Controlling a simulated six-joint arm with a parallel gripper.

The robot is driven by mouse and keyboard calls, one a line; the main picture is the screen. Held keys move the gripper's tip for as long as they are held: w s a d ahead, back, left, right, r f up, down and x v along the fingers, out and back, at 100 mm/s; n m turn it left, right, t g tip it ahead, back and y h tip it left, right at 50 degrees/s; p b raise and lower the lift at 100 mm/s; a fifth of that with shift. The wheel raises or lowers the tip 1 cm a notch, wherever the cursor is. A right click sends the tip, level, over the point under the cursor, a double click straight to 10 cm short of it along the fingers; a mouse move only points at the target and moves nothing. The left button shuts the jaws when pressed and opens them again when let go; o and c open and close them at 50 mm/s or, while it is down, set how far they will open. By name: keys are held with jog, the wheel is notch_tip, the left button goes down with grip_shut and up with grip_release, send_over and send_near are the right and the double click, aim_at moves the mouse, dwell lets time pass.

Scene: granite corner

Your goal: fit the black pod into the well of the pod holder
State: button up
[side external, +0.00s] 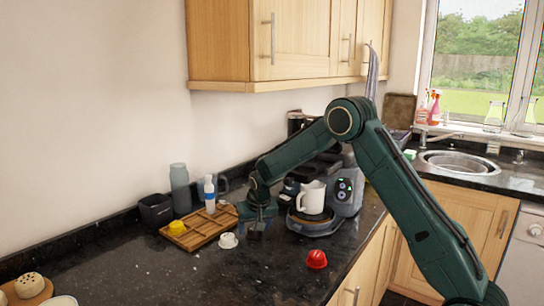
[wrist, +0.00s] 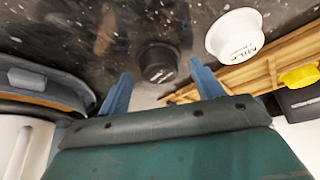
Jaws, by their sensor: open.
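The black pod (wrist: 158,62) stands on the dark granite counter in the wrist view, with small pale lettering on it. My gripper (wrist: 160,76) is open, its two blue fingers spread, with the pod just beyond and between the fingertips, not gripped. In the side view my gripper (side external: 256,228) points down low over the counter, between the wooden tray and the coffee machine, and mostly hides the black pod. I cannot pick out the pod holder or its well for certain; a compartmented wooden tray (side external: 196,236) carries a yellow pod (side external: 177,228).
A white milk pod (side external: 229,240) stands close beside my gripper, also in the wrist view (wrist: 235,36). A red pod (side external: 316,259) stands nearer the front edge. The coffee machine (side external: 346,192) with a white mug (side external: 311,198) is right. The front-left counter is mostly clear.

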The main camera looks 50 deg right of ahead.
dwell(0.4)
jog(key=c, duration=1.1)
jog(key=shift+o, duration=0.2)
jog(key=shift+r, duration=0.15)
notch_tip(320, 180, up, 20)
dwell(0.4)
